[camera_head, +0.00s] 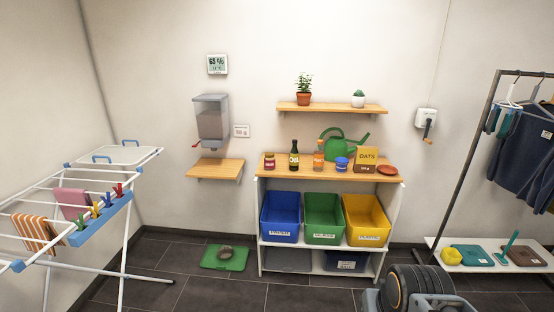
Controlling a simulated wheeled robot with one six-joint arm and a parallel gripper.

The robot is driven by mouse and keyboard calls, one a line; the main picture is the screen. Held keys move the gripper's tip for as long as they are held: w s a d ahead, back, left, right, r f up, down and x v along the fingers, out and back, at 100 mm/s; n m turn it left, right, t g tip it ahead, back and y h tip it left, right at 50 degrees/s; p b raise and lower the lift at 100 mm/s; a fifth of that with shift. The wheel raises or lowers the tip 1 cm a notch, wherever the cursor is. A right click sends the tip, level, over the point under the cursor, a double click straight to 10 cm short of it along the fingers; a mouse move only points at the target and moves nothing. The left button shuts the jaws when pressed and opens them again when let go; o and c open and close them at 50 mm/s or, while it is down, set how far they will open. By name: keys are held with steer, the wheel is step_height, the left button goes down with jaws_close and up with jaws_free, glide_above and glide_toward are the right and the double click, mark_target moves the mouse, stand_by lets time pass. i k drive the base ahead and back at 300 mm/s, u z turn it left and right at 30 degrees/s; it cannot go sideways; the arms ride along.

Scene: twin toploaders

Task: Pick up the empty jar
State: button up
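A small jar (270,161) with a reddish label or contents stands upright at the left end of the wooden top of the shelf unit (388,173). It is too small to tell whether it is empty. Beside it to the right are a dark bottle (294,156) with a yellow label and an orange-brown bottle (319,157). A blue tub or jar (342,164) stands further right. No clearly empty jar can be made out. My gripper does not show in this view.
Blue (281,220), green (324,221) and yellow (366,222) bins stand below. A drying rack (83,208) is left, a clothes rail (473,150) right. A green mat (239,261) lies on the floor.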

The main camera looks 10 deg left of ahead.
mark_target(269, 160)
steer(key=z, duration=0.05)
steer(key=i, duration=2.55)
steer(key=u, duration=3.1)
